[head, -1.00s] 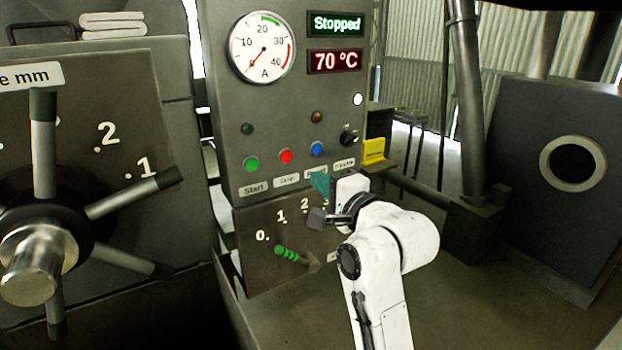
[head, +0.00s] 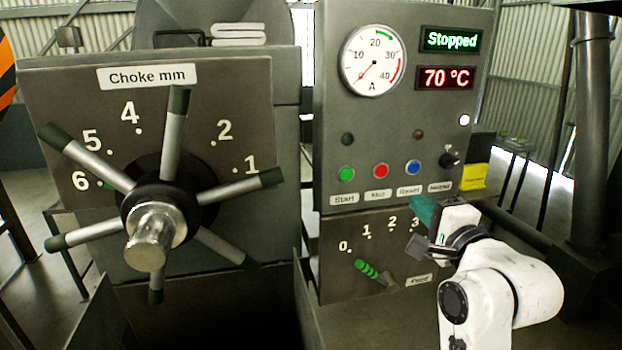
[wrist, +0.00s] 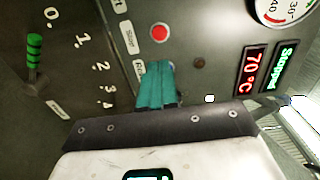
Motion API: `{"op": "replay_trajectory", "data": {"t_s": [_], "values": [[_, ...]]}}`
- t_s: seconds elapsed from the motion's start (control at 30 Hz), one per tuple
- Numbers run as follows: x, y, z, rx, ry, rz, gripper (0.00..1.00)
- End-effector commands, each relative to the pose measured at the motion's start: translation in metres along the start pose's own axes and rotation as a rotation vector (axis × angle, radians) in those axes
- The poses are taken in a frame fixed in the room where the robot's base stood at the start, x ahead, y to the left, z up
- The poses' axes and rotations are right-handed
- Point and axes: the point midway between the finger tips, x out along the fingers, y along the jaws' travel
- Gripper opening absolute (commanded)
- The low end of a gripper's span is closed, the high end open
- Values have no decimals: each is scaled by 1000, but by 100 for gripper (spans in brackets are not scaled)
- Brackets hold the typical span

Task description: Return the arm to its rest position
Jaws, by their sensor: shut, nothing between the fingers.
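My gripper (head: 422,212) has teal fingers and sits at the end of my white arm, at the right of the head view. It is in front of the lower edge of the control panel (head: 335,110), near the reset label. In the wrist view the teal fingers (wrist: 157,85) lie together with nothing between them. They hide part of the panel, including the blue button there. Whether the fingertips touch the panel cannot be told. My arm is bent, with its elbow at the lower right of the head view.
A green-handled lever (head: 368,270) points near 0 on the lower plate. The choke handwheel (head: 155,225) with several spokes stands at the left. The display (head: 450,41) reads Stopped, and the one below it (head: 446,78) reads 70 °C. A grey pipe (head: 592,110) rises at the right.

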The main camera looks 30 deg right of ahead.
Motion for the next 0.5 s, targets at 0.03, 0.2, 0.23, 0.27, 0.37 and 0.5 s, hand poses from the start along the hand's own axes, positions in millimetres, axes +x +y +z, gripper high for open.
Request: {"op": "replay_trajectory", "data": {"t_s": [0.03,0.2,0.23,0.27,0.37,0.5], "values": [[0,0,0,0,0,0,0],[0,8,2,-21,-5,21,0],[-1,14,5,-40,-10,39,0],[-2,23,8,-68,-17,64,0],[-10,69,21,-212,-63,193,0],[-41,156,46,-501,-201,432,0]]}}
